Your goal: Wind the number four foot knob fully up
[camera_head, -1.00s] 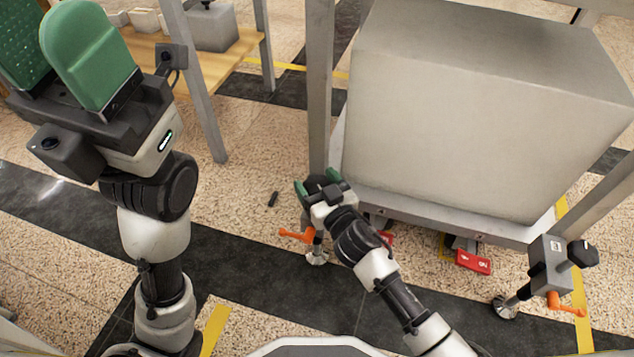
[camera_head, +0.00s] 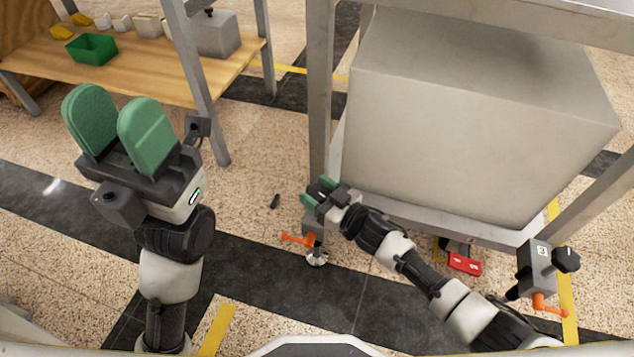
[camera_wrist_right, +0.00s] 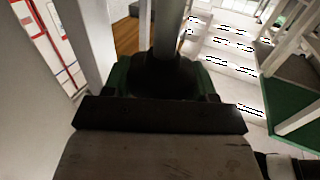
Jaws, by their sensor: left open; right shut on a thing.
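My right gripper (camera_head: 319,197) is at the near left foot of the frame and is shut on a dark foot knob (camera_head: 322,186). In the right wrist view the black knob (camera_wrist_right: 162,80) sits between the green pads, below a grey post. This foot's number is hidden, so I cannot tell which foot it is. An orange lever (camera_head: 298,239) and a round metal foot pad (camera_head: 317,257) show below. My left gripper (camera_head: 117,118) is open and empty, over the floor at the left, well apart from the frame.
A large grey block (camera_head: 470,120) fills the frame. The near right foot has a numbered housing (camera_head: 537,268), a black knob (camera_head: 567,260) and an orange lever (camera_head: 548,307). A red pedal (camera_head: 464,262) is between them. A wooden bench (camera_head: 150,75) with a green bin (camera_head: 92,48) stands behind left.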

